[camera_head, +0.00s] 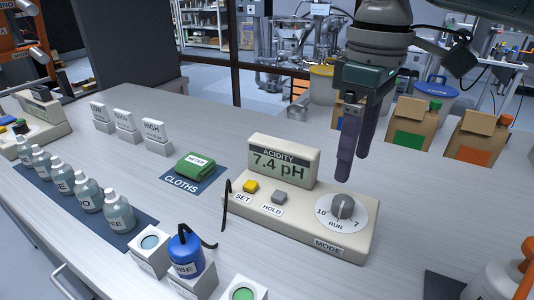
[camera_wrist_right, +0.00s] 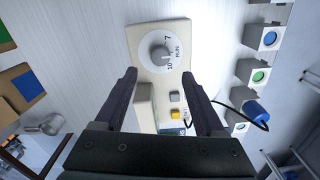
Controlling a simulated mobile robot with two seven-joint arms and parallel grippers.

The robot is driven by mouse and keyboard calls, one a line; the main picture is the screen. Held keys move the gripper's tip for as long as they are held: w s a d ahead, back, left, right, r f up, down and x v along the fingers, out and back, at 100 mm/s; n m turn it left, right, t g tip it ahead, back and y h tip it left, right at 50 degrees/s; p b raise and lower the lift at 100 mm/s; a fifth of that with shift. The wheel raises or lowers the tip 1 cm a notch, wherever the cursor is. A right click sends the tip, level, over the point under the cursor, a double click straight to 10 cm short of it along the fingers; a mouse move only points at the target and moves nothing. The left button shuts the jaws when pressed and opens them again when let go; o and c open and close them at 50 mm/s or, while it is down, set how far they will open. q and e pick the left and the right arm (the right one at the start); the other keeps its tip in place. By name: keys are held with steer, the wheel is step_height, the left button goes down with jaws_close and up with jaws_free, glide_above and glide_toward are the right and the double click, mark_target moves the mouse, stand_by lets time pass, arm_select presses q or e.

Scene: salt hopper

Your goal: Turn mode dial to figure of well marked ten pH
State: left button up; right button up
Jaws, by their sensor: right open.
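The cream pH meter (camera_head: 300,226) stands on the bench with its display reading 7.4 pH. Its grey mode dial (camera_head: 342,206) sits on a white disc marked 10 at the left, RUN at the front and 7 at the right. The dial also shows in the right wrist view (camera_wrist_right: 160,52); I cannot tell surely which mark it points at. My right gripper (camera_head: 353,168) is open and empty above the dial, fingers down and apart from it. In the right wrist view its fingertips (camera_wrist_right: 159,75) frame the meter. My left gripper is not in view.
White wells stand at the front, one teal (camera_head: 150,242), one green (camera_head: 243,294); a blue probe (camera_head: 186,250) sits in another, its black cable (camera_head: 226,205) near the meter. Bottles (camera_head: 88,195), a green cloth (camera_head: 194,167) and cardboard boxes (camera_head: 415,122) stand around.

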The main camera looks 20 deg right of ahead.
mark_target(344, 201)
step_height(344, 201, down, 8)
steer(key=shift+f+b, duration=0.1)
steer(key=shift+b, duration=0.35)
steer(key=shift+c, duration=0.4)
jaws_close()
